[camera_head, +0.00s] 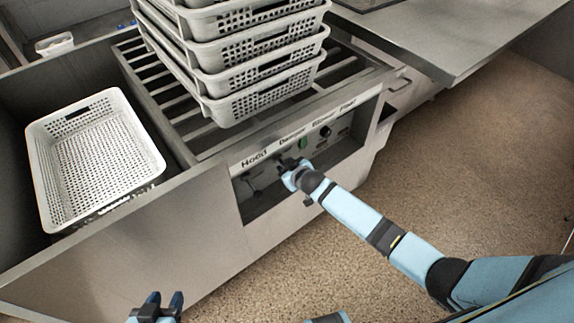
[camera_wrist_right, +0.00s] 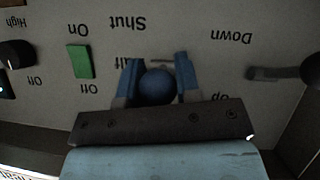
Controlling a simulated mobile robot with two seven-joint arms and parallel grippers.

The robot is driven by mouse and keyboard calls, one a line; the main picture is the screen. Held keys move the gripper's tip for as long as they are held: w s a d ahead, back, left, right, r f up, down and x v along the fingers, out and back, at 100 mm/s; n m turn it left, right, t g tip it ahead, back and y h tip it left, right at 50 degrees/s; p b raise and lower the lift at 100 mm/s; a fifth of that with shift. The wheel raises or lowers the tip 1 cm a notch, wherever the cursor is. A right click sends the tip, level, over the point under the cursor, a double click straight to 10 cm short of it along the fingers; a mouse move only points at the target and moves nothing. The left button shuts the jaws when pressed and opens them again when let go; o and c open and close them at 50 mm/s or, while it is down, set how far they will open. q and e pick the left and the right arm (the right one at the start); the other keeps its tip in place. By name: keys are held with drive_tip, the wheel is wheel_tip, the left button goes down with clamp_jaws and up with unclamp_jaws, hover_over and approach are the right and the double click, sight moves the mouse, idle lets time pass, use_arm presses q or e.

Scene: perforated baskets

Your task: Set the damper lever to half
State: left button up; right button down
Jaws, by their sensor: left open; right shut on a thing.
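The control panel sits in a recess under the rack, with a label strip (camera_head: 298,137) reading Hood, Damper, Blower and Fan. My right gripper (camera_head: 291,174) is at the Damper position and covers the lever in the head view. In the right wrist view, which is upside down, that gripper (camera_wrist_right: 158,72) is shut around a dark blue ball knob (camera_wrist_right: 157,88), the damper lever's end. The printed word Shut (camera_wrist_right: 127,22) shows clear of the fingers. A partly covered word ending in "alf" (camera_wrist_right: 130,63) is beside the knob. My left gripper (camera_head: 158,304) is open and empty at the bottom.
The hood lever (camera_wrist_right: 275,73) is beside the gripper, between Down and Up. A green switch (camera_wrist_right: 80,61) and a black knob (camera_wrist_right: 16,54) are on the other side. Stacked baskets (camera_head: 262,98) stand above the panel; another basket (camera_head: 38,165) sits at left.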

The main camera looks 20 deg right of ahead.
use_arm(q)
drive_tip(key=shift+f, duration=0.1)
use_arm(e)
drive_tip(key=shift+d, duration=0.1)
drive_tip(key=c, duration=0.9)
unclamp_jaws()
drive_tip(key=shift+s+r, duration=0.1)
drive_tip(key=shift+s, duration=0.1)
use_arm(q)
drive_tip(key=r+p, duration=0.1)
drive_tip(key=p, duration=0.2)
drive_tip(key=shift+s, duration=0.15)
use_arm(e)
drive_tip(key=v, duration=1.3)
drive_tip(key=shift+s+d, duration=0.15)
drive_tip(key=shift+s, duration=0.05)
use_arm(q)
drive_tip(key=shift+r, duration=0.2)
